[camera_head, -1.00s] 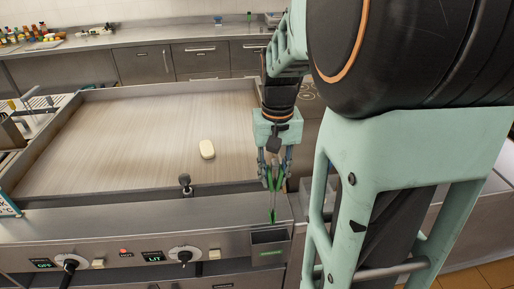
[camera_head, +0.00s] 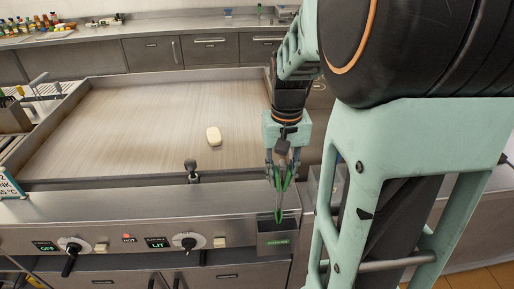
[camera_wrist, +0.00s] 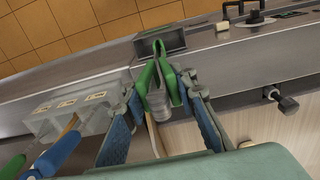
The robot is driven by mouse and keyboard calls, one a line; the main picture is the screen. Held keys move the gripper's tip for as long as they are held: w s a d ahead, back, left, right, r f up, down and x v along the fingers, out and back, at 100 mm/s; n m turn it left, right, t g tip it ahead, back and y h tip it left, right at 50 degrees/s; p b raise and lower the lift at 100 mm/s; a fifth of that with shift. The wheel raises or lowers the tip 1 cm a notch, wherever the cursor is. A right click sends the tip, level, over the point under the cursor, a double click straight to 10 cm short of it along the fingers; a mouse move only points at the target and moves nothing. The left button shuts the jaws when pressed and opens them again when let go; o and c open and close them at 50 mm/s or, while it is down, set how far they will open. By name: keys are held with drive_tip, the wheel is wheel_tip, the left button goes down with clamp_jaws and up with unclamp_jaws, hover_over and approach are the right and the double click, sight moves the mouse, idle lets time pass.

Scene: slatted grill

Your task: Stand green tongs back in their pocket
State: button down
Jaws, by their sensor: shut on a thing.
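The green tongs (camera_head: 280,200) hang steeply in my gripper (camera_head: 281,180), below the wrist. In the wrist view my gripper (camera_wrist: 163,86) has its two blue-padded fingers closed on the tongs (camera_wrist: 145,78), one on each side. The tongs' joined green end points away from the wrist and overlaps the mouth of the metal pocket (camera_wrist: 172,42). In the head view this pocket (camera_head: 277,240), a box with a green label, is on the griddle's front at the right. The tongs' lower tip is at its rim; I cannot tell whether it is inside.
The griddle (camera_head: 120,125) fills the middle left, with a pale oblong block (camera_head: 214,136) on it. Black knobs (camera_head: 187,242) line the front panel. In the wrist view a metal holder (camera_wrist: 75,113) and blue and green handles (camera_wrist: 52,155) lie left of the tongs.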

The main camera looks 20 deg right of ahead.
drive_tip(key=b, duration=0.8)
hover_over(278, 218)
drive_tip(key=shift+w+f, duration=0.15)
drive_tip(key=shift+f, duration=5.75)
drive_tip(key=shift+f+b, duration=1.2)
drive_tip(key=shift+f, duration=0.25)
drive_tip(key=c, duration=1.5)
unclamp_jaws()
drive_tip(key=shift+r, duration=0.1)
